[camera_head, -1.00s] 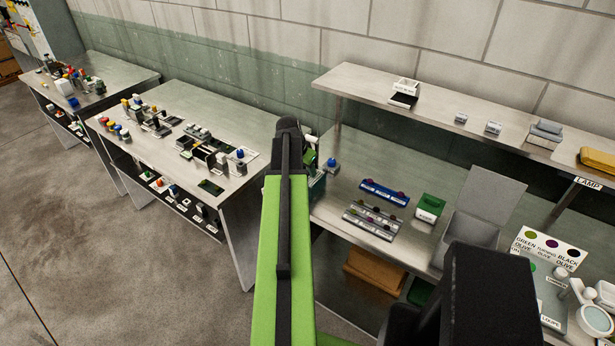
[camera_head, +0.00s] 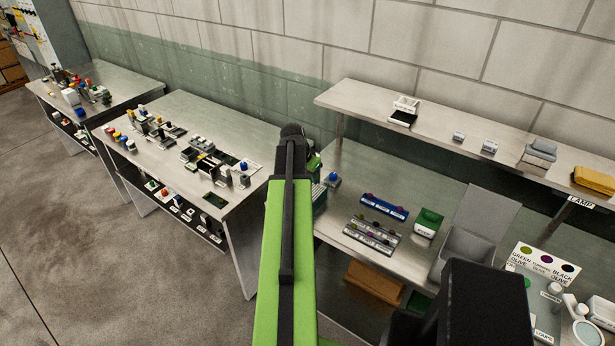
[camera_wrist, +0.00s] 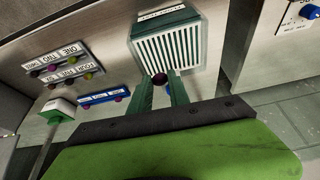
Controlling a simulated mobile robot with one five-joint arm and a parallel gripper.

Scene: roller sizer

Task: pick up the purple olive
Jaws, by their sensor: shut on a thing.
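A dark purple olive (camera_wrist: 159,80) sits between the tips of my gripper (camera_wrist: 160,88) in the wrist view. The green fingers are shut on it. Behind it in that view is the green roller sizer with white slats (camera_wrist: 168,48); I cannot tell whether the olive touches it. In the head view my green arm hides the gripper, the held olive and most of the sizer. Other purple olives lie in a blue rack (camera_head: 378,207) and in a grey rack (camera_head: 384,246), which also holds green ones.
A green-topped box (camera_head: 428,223) and a grey bin (camera_head: 462,250) stand right of the racks. A shelf (camera_head: 450,136) runs above the bench's back. An olive colour card (camera_head: 545,262) stands at right. A separate table (camera_head: 180,130) with small parts is at left.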

